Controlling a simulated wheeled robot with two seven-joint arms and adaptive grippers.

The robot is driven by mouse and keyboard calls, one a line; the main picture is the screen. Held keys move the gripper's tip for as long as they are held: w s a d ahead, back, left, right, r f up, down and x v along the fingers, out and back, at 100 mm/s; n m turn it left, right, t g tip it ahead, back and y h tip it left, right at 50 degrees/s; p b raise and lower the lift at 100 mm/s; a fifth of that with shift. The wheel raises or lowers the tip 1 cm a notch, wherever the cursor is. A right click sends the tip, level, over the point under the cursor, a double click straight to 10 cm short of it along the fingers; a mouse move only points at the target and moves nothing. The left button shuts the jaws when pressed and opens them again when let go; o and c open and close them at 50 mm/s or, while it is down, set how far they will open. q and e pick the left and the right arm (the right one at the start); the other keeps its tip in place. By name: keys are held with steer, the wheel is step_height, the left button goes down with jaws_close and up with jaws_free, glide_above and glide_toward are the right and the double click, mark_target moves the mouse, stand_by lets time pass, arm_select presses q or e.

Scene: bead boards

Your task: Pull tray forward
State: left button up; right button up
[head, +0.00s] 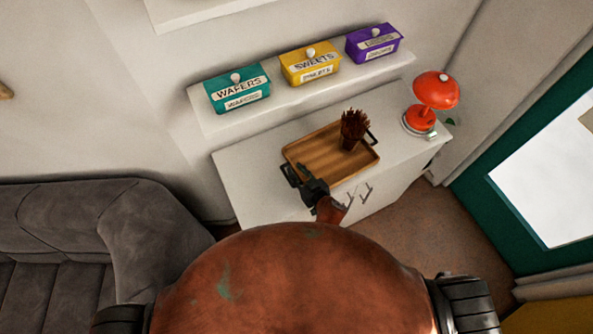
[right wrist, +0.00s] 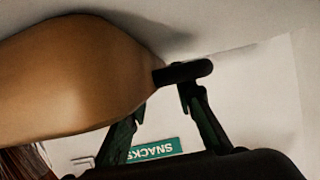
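The wooden tray (head: 312,152) lies on the white cabinet top, with a black handle at each short end. A brown bundle of thin sticks (head: 353,128) stands in its right half. My right gripper (head: 300,181) is at the tray's left end, beside the left handle. In the right wrist view the tray (right wrist: 70,75) fills the upper left, and its dark handle (right wrist: 183,73) reaches across near the fingertips of my right gripper (right wrist: 163,100). The fingers are apart; I cannot tell whether they touch the handle. My left gripper is not in view.
A raised ledge behind holds a teal wafers box (head: 240,95), a yellow sweets box (head: 311,66) and a purple box (head: 374,44). A red lamp (head: 436,90) stands right of the tray. A grey sofa (head: 90,225) is at left. A green snacks label (right wrist: 155,150) shows below.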

steer(key=v, duration=1.2)
stand_by(0.5)
